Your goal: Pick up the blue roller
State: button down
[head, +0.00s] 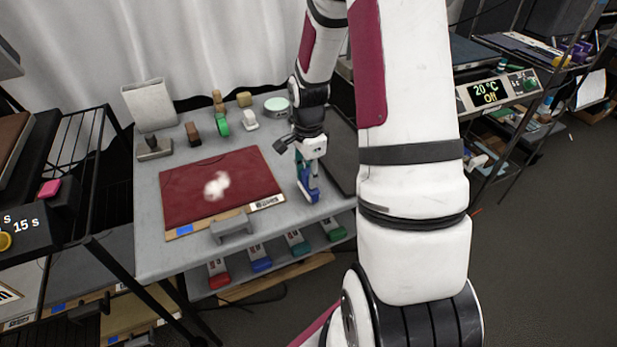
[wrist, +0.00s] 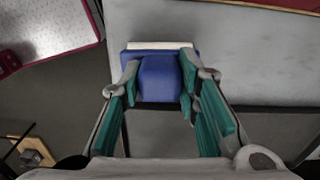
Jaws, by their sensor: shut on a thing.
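The blue roller (wrist: 160,77) is between the two teal-padded fingers of my gripper (wrist: 160,88) in the wrist view. In the head view the blue roller (head: 311,192) shows at the lower end of my gripper (head: 308,178), over the right front part of the grey table (head: 160,255). My gripper is shut on it. A pale strip shows along the roller's far edge in the wrist view. I cannot tell whether the roller touches the table.
A dark red board (head: 185,190) with a white patch lies left of my gripper. A grey handle-like block (head: 230,226) is at its front edge. Several small items stand at the back. A lower shelf (head: 275,278) holds several coloured rollers. A black rack (head: 85,150) stands at left.

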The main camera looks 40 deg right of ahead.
jog(key=r, duration=0.3)
jog(key=shift+s+a+r, duration=0.1)
jog(key=shift+s+r, duration=0.15)
jog(key=shift+s, duration=0.05)
jog(key=s+a+r+p, duration=0.1)
jog(key=s+a+p, duration=0.3)
jog(key=s, duration=1)
jog(key=shift+s+a+r, duration=0.15)
jog(key=shift+s+a, duration=0.1)
jog(key=shift+a, duration=0.2)
